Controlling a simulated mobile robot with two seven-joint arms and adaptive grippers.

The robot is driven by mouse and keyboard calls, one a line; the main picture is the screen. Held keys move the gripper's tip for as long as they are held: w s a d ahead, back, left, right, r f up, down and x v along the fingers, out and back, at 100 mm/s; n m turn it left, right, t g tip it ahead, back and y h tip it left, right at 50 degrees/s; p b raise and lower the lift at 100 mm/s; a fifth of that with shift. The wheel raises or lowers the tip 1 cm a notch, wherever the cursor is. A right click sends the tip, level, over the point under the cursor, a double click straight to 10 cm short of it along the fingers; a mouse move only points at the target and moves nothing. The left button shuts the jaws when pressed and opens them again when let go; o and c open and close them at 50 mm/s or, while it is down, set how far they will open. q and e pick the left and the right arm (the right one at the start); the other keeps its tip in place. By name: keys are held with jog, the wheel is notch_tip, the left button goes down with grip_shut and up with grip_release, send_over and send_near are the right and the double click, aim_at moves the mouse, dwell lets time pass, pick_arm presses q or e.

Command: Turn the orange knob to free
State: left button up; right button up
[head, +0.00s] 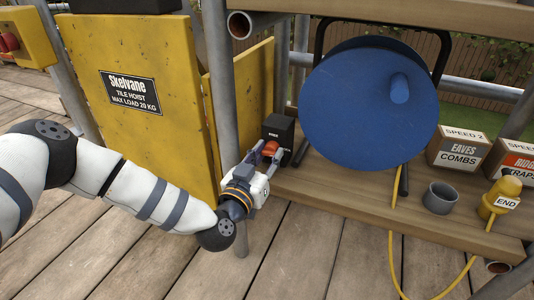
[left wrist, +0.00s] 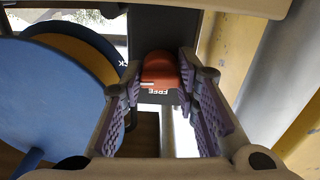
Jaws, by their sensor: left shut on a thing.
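The orange knob (head: 270,148) sits on the front of a black box (head: 279,128) beside the blue reel. In the left wrist view the knob (left wrist: 160,70) lies between the two finger pads of my left gripper (left wrist: 162,82). My left gripper (head: 264,158) is shut on it. A short white mark shows on the knob's lower left edge. The word FREE, upside down in this view, is just below the knob. The letters CK show to its left, the rest of that word hidden. My right gripper is in neither view.
The blue reel (head: 350,110) with its yellow cord stands close right of the box. A grey post (head: 222,90) and yellow hoist panel (head: 130,90) stand to the left. A grey cup (head: 439,198), a yellow END piece (head: 500,197) and labelled boxes (head: 458,148) are on the wooden shelf.

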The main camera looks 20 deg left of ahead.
pick_arm(q)
jog(key=shift+r+n+p, duration=0.15)
jog(key=shift+n+p, duration=0.55)
jog(key=shift+n, duration=0.5)
jog(key=n, duration=0.5)
jog(key=shift+d+p, duration=0.1)
jog(key=shift+p, duration=0.3)
jog(key=n, duration=0.4)
jog(key=shift+f+n, duration=0.2)
jog(key=shift+n, duration=2.5)
jog(key=shift+d, duration=0.1)
jog(key=o, duration=1.1)
jog(key=shift+r, duration=0.1)
jog(key=shift+o, duration=0.2)
jog(key=s, duration=1.2)
jog(key=shift+a, duration=0.3)
